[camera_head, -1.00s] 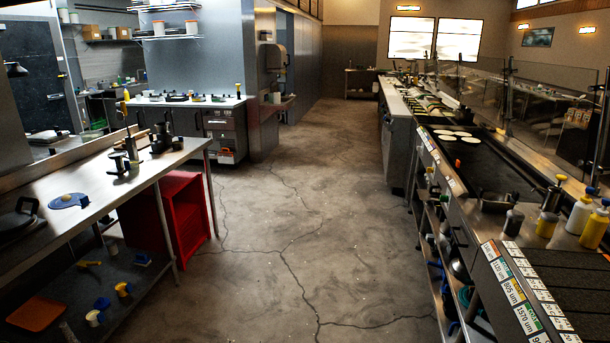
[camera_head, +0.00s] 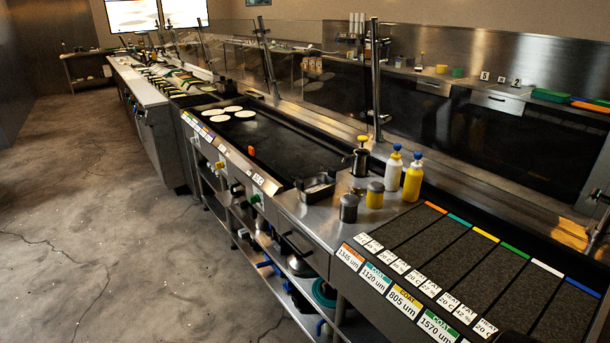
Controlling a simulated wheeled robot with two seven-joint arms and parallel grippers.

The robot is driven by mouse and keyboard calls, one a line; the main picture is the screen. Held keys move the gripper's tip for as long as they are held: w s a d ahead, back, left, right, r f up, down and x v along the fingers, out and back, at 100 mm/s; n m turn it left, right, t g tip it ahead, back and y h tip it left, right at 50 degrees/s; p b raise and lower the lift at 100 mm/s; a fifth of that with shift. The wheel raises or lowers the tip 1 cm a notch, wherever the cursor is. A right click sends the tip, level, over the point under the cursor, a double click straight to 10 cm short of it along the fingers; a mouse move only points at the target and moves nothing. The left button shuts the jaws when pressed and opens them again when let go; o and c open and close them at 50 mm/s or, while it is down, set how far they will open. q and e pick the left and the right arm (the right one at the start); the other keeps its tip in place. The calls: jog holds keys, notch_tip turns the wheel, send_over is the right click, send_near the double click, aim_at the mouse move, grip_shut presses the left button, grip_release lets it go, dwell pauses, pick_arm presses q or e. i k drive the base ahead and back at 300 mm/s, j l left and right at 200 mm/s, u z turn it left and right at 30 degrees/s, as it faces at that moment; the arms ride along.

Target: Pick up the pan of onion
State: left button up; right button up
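A small rectangular metal pan (camera_head: 317,188) sits at the near right end of the griddle line, beside the black griddle plate (camera_head: 270,139). What it holds is too small and dark to tell, so I cannot confirm onion. Several pale round tortillas (camera_head: 222,113) lie on the far part of the griddle. Neither of my grippers can be made out in the view.
Squeeze bottles (camera_head: 413,177) and small jars (camera_head: 375,195) stand right of the pan. Dark labelled panels (camera_head: 440,240) fill the near right counter. A glass guard on posts runs behind the griddle. The floor at left (camera_head: 90,200) is clear.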

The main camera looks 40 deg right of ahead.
aim_at(311, 189)
jog(key=i+z, duration=0.45)
jog(key=i+j+z, duration=0.4)
jog(key=i, duration=0.15)
jog(key=i+j+z, duration=0.3)
jog(key=i+z, duration=0.15)
jog(key=i, duration=0.05)
